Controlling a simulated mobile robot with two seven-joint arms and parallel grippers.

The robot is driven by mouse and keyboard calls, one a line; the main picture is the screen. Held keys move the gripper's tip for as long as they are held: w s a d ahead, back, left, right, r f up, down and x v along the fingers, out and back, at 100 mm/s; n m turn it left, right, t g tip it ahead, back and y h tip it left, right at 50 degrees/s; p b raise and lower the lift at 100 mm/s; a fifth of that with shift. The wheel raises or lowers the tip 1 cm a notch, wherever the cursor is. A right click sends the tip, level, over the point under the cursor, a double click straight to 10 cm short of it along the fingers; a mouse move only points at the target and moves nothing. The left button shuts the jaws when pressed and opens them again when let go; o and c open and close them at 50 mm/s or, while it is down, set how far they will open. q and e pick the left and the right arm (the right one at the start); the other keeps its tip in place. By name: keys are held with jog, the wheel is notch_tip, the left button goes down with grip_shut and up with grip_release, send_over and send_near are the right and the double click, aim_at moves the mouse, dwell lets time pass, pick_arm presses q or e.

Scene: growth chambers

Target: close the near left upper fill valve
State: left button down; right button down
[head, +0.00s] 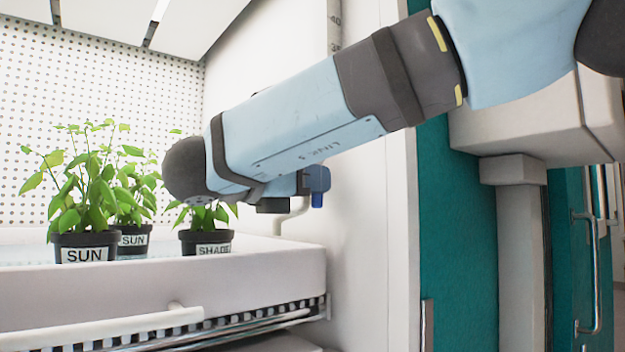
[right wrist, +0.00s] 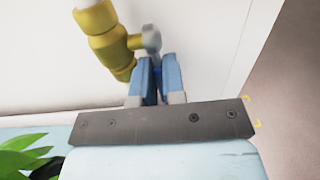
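The fill valve (right wrist: 105,40) has a yellow body and a grey stem in the right wrist view. It is on a pale wall at the top of that view. A narrow blue handle (right wrist: 157,72) hangs below the stem. My right gripper (right wrist: 159,80) has its two light blue fingers close together, one on each side of the handle, and looks shut on it. In the head view my right arm hides most of the gripper and the valve body; a blue part (head: 318,180) shows beside the wall past the arm. My left gripper is not in view.
A white tray (head: 290,270) holds several potted plants labelled SUN and SHADE (head: 206,242). My right arm passes above it. A pale bent pipe (head: 292,217) runs down behind the tray. A chamber wall edge and a teal panel (head: 455,240) stand at right.

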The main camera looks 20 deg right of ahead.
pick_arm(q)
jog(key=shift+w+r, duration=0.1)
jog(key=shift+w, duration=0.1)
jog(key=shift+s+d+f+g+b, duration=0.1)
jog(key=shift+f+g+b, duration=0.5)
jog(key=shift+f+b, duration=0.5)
pick_arm(e)
jog(key=shift+s+a+r+g+y, duration=0.1)
jog(key=shift+a+r+g+y, duration=0.25)
jog(key=shift+y, duration=0.7)
jog(key=shift+s+a+r+g+y, duration=0.15)
jog(key=shift+g+y, duration=0.35)
jog(key=shift+y, duration=0.6)
jog(key=shift+s+a+r+g+y, duration=0.15)
jog(key=shift+a+g+y, duration=0.25)
jog(key=shift+y, duration=0.65)
jog(key=shift+w, duration=0.1)
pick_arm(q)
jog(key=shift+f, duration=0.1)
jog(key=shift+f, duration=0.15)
pick_arm(e)
jog(key=c, duration=1.2)
grip_release()
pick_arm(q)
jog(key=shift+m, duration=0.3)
